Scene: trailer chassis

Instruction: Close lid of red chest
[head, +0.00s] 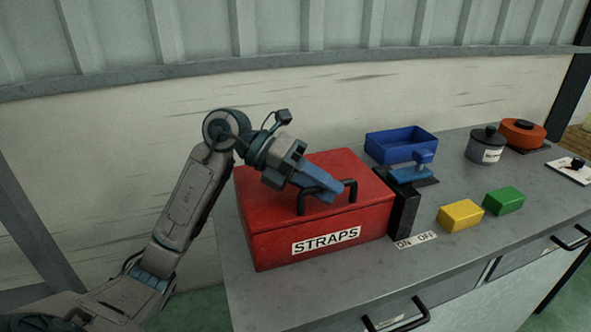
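The red chest (270,242) stands on the grey bench, with a white "STRAPS" label on its front. Its lid (345,166) lies flat on the chest and looks closed, with only a thin seam along the front. A black bar handle (352,192) is on the lid. My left gripper (322,190) reaches in from the left over the lid, with its blue fingers at the handle. I cannot tell whether the fingers touch or grip the handle, or how far apart they are. My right gripper is not in view.
Right of the chest are a black post (403,212) and a blue lever switch (412,173) with an ON/OFF label. A blue bin (400,150), yellow block (460,215), green block (503,201), grey pot (486,147) and orange pot (522,134) stand further right. The front bench edge is clear.

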